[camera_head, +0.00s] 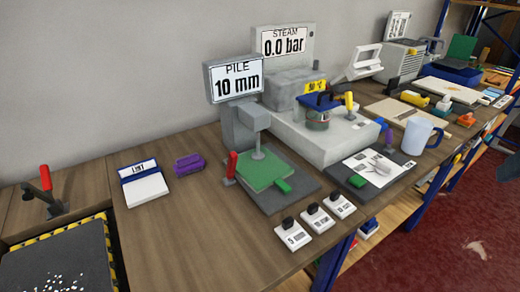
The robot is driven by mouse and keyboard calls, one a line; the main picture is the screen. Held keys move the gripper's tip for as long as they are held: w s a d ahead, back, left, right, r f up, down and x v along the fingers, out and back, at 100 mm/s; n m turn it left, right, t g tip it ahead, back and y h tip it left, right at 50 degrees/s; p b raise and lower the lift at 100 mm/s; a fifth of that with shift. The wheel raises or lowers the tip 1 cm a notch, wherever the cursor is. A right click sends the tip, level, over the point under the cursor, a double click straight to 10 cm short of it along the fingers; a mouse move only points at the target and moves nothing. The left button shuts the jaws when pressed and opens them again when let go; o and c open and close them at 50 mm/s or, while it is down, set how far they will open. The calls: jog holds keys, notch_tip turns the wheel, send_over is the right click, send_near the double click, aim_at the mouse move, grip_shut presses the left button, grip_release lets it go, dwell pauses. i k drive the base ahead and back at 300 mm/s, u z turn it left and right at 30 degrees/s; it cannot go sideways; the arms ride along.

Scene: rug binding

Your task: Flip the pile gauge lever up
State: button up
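The pile gauge (240,125) is a grey stand on the wooden bench, with a display (236,79) reading "PILE 10 mm". Its round foot on a thin stem comes down on a green square pad (265,174) lying on a dark grey base plate (296,198). A red-handled lever (232,165) stands at the left edge of that plate, close to upright and leaning slightly right. I cannot tell its exact angle. No gripper shows in this view.
Another red-handled lever (46,178) is on a clamp at far left, by a black-and-yellow-edged tray (60,262). A purple block (189,164) and white pad (144,189) lie left of the gauge. Small white labelled blocks (317,216) line the front. The steam unit (318,135) stands behind right.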

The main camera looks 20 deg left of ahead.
aim_at(233, 157)
jog(key=u, duration=1.75)
jog(key=k, duration=0.9)
jog(key=i, duration=0.9)
jog(key=z, duration=0.05)
